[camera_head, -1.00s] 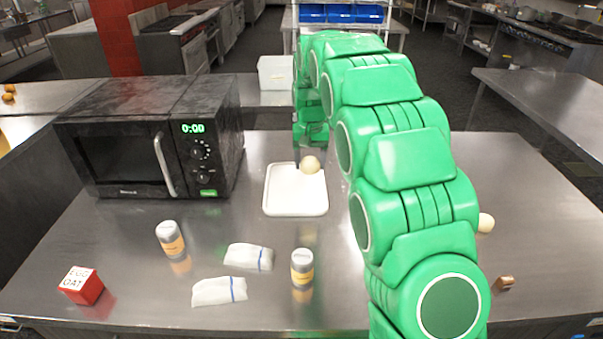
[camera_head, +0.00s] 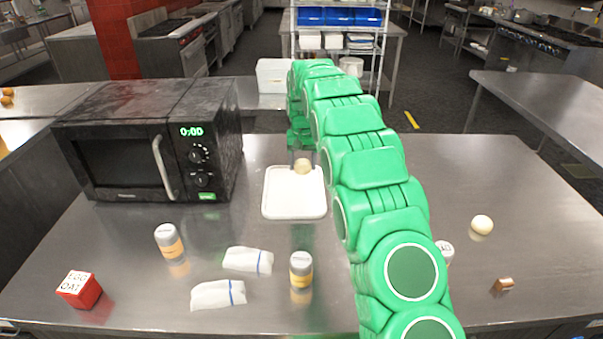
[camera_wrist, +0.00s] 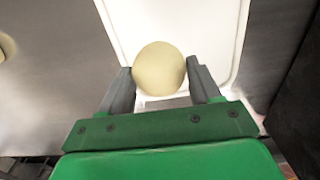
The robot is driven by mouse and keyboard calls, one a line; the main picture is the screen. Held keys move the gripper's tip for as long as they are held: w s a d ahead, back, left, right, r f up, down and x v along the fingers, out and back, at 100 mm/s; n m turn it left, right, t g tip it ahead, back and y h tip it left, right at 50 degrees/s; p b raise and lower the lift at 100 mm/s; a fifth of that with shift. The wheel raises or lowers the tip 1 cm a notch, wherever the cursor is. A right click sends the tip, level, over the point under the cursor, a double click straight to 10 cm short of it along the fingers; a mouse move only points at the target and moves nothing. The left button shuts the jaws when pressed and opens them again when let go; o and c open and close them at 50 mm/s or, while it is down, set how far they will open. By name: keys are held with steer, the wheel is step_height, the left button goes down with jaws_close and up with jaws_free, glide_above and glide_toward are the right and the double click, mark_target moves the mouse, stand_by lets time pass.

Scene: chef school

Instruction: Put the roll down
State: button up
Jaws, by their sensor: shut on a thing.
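The roll (camera_head: 302,166) is a small pale round bun at the far edge of a white tray (camera_head: 294,205). My gripper (camera_head: 302,160) is shut on it, with a finger on each side. In the wrist view the roll (camera_wrist: 159,69) sits between the two grey fingertips (camera_wrist: 160,78), over the white tray (camera_wrist: 200,22). I cannot tell whether the roll touches the tray. The tray is otherwise empty.
A black microwave (camera_head: 150,140) stands left of the tray. Shakers (camera_head: 301,268), (camera_head: 168,240), white packets (camera_head: 248,260) and a red box (camera_head: 79,289) lie in front. Another roll (camera_head: 481,225) and a small brown piece (camera_head: 503,285) are at right.

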mark_target(301, 181)
steer(key=shift+w+a+f, duration=0.2)
steer(key=shift+w+f, duration=0.9)
steer(key=shift+f, duration=1.85)
steer(key=shift+f, duration=0.15)
steer(key=o, duration=1)
steer(key=shift+o, duration=0.2)
step_height(301, 181, up, 12)
steer(key=shift+w+f, duration=0.1)
steer(key=shift+f, duration=0.05)
steer(key=shift+r, duration=0.35)
